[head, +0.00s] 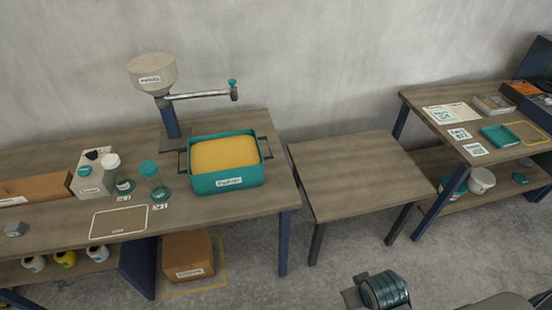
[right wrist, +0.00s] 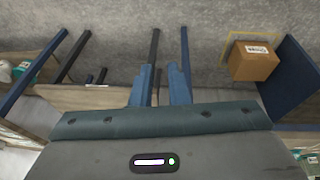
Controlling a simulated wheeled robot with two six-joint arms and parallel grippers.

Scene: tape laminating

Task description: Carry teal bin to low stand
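The teal bin (head: 229,180) stands upright on the left workbench in the head view, filled with yellow material. It has a dark handle on its left side and another on its right side. The low stand (head: 360,170) is a bare wooden-topped table to the right of that bench. My right gripper (right wrist: 161,80) shows in the right wrist view with its two blue fingers apart and nothing between them. It is away from the bin, with floor and table legs beyond it. My left gripper is not in view.
The left workbench (head: 60,218) also holds a hopper (head: 153,74) with a pipe reaching above the bin, jars and boxes. A cardboard box (head: 188,256) sits on the floor below. The right table (head: 420,98) holds cards and a teal tray (head: 501,136). The stand's top is clear.

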